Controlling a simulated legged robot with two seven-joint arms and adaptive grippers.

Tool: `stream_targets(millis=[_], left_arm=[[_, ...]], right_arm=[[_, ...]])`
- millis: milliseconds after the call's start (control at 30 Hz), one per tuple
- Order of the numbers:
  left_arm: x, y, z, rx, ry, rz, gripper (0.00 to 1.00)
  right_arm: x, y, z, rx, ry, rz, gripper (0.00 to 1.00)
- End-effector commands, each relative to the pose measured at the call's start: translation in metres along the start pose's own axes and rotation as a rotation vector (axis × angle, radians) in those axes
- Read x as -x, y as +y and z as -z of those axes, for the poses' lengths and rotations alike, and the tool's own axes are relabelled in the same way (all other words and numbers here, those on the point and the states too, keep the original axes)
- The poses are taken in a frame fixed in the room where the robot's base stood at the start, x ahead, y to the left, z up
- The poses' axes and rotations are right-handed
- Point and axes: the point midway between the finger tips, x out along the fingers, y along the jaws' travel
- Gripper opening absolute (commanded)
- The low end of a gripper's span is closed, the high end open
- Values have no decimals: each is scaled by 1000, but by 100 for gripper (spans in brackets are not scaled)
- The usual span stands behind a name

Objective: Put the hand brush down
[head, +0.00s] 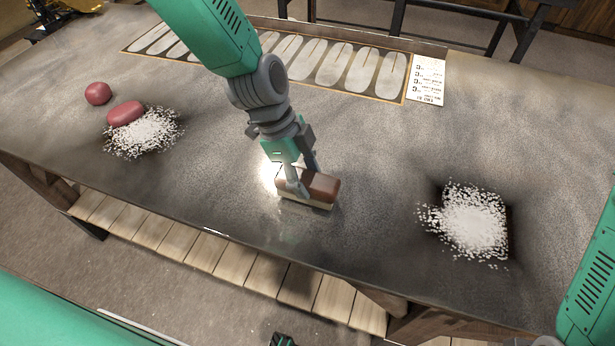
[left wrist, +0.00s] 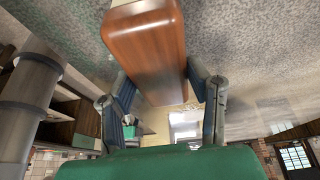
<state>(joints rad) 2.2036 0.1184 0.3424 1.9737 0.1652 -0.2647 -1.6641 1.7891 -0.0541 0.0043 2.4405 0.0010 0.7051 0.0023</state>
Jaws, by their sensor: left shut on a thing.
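The hand brush (head: 321,187) has a brown wooden back and a pale lower edge. It is at the middle of the grey table (head: 370,150), near the front edge. I cannot tell for sure whether its pale underside touches the table top. My left gripper (head: 303,188) comes down from above and is shut on the brush, a finger on each side. In the left wrist view the brush's wooden body (left wrist: 148,50) sits between the two fingers (left wrist: 160,95).
White flakes lie in a pile (head: 468,222) at the right and another pile (head: 150,133) at the left. A reddish roll (head: 125,112) and a red ball (head: 98,93) are at the left. A framed row of pale outlines (head: 330,66) and a white card (head: 426,80) lie at the back.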

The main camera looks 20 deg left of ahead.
Motion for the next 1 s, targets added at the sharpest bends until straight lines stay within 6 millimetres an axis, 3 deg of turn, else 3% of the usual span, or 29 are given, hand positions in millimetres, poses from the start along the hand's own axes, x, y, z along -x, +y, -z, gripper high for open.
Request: stream_targets(millis=[300, 333, 400, 767, 1000], left_arm=[[-11, -1, -5, 1, 0, 1, 13], [-12, -1, -5, 1, -1, 1, 48], [-12, -1, -4, 1, -1, 1, 65], [-8, -2, -4, 1, -1, 2, 65], [32, -2, -6, 0, 2, 7, 65]], right_arm=[[2, 0, 0, 1, 0, 1, 66], [2, 0, 0, 1, 0, 1, 66], [2, 0, 0, 1, 0, 1, 66], [1, 0, 0, 0, 0, 0, 66], [-5, 0, 0, 0, 0, 0, 66]])
